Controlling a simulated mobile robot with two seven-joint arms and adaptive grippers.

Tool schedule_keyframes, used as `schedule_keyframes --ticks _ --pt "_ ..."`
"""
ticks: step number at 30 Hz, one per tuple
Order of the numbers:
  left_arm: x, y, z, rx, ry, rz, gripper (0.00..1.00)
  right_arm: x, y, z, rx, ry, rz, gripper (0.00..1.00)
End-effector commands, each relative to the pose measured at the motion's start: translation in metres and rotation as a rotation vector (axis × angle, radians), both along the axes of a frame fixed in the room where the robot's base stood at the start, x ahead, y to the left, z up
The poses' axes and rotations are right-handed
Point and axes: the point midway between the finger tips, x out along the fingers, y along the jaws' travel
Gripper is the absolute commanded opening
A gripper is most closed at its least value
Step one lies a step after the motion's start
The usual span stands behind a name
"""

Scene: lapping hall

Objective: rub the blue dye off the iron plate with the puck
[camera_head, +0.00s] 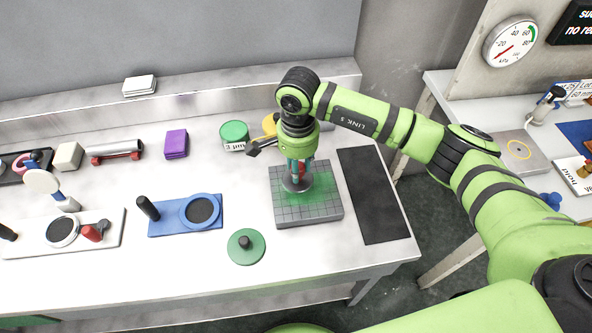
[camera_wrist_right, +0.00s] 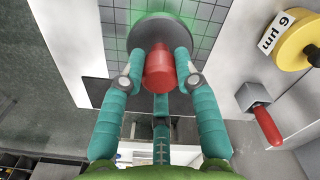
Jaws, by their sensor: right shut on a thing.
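The iron plate (camera_head: 325,208) is a grey square block with a scribed grid, near the right end of the white bench. The puck (camera_head: 297,186), a grey disc with a red handle, is over the plate and looks flat on its face. My right gripper (camera_head: 298,168) points down and is shut on that handle. In the right wrist view the gripper (camera_wrist_right: 160,62) grips the red handle from both sides, with the puck (camera_wrist_right: 140,30) beyond and the gridded plate (camera_wrist_right: 205,28) under it. A green tint shows around the puck; I cannot make out blue dye. My left gripper is not in view.
A dark mat (camera_head: 373,195) lies right of the plate. A green disc with a black knob (camera_head: 246,250) and a blue board (camera_head: 185,226) lie to the left. A red-handled tool (camera_wrist_right: 265,122) shows in the wrist view.

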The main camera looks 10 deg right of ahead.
Motion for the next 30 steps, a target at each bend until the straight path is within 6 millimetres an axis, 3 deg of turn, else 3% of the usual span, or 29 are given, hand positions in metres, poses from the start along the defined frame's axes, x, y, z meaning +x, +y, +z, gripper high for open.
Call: schedule_keyframes --ticks 5,13,30 --pt "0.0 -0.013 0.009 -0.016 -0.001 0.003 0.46 0.003 0.0 0.021 0.003 -0.005 -0.004 0.01" --pt "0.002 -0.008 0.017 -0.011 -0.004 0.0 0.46 0.005 -0.001 0.042 0.003 -0.004 -0.01 0.01" --pt "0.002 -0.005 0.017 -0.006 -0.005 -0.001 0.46 0.005 -0.001 0.044 0.003 -0.004 -0.012 0.01"
